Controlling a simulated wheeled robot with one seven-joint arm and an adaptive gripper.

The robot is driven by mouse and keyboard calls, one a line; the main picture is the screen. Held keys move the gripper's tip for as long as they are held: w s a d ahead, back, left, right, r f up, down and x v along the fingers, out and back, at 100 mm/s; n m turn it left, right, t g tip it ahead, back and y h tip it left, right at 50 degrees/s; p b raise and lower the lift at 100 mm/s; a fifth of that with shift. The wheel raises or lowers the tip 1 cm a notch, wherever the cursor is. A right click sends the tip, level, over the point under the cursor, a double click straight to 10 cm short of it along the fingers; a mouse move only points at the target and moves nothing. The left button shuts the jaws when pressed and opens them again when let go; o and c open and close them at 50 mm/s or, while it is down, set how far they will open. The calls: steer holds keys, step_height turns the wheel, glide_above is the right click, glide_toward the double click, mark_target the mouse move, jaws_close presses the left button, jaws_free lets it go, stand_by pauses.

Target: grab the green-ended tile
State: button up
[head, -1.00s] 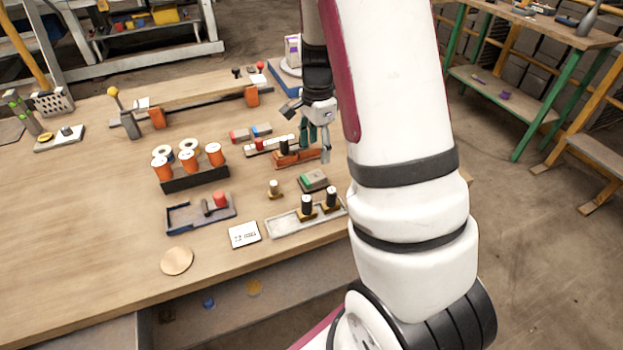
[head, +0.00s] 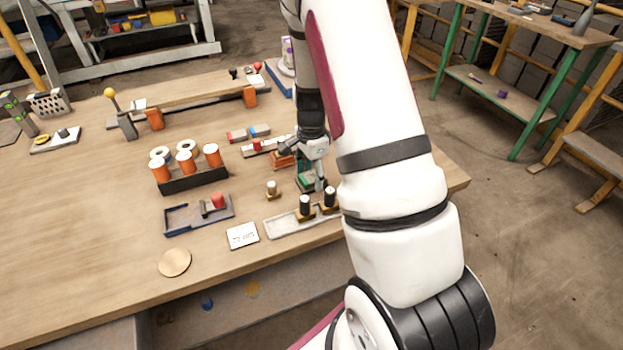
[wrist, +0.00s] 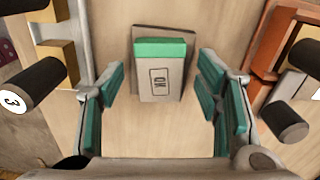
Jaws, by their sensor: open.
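The green-ended tile (wrist: 160,74) is a grey block with a green band along one end and a dark printed mark on its face. In the wrist view it lies on a slightly larger brownish-grey flat piece (wrist: 190,34) at upper middle. My gripper (wrist: 160,95) is open, with its green-padded fingers left and right of the tile and apart from it. Nothing is held. In the head view my gripper (head: 310,184) is over the tile's place, and the arm and fingers hide most of the tile.
A light tray (head: 285,225) with black-topped pegs stands close in front of my gripper. An orange holder (wrist: 268,50) is close by on the other side. A small brass-based peg (head: 272,189) stands to the left. The table's left front is mostly clear.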

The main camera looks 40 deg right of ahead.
steer(key=shift+c, duration=0.3)
steer(key=c, duration=1.2)
steer(key=shift+r, duration=0.1)
